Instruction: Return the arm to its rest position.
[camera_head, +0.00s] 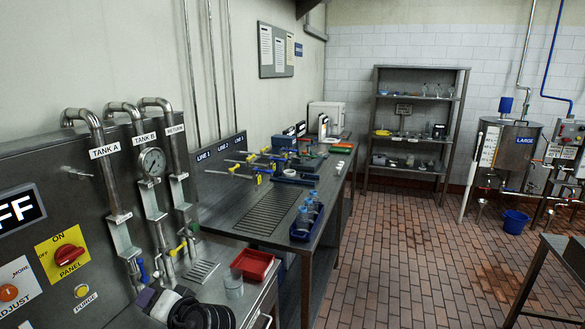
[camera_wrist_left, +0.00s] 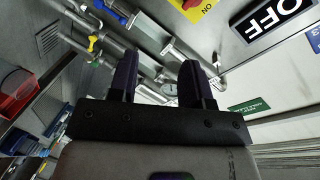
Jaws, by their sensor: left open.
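My left gripper (camera_head: 152,299) is low in the head view, in front of the steel panel (camera_head: 75,177). Its dark wrist reaches the bottom edge. In the left wrist view the two dark fingers (camera_wrist_left: 157,72) stand apart with nothing between them. Pipes and the panel show beyond the fingertips. No held object shows. My right gripper is not in view.
A red tray (camera_head: 252,264) and a clear beaker (camera_head: 233,284) stand close right of the left gripper. Pipes with a blue-handled valve (camera_head: 141,270) rise beside it. A long bench (camera_head: 265,213) extends behind. The tiled floor is mostly open.

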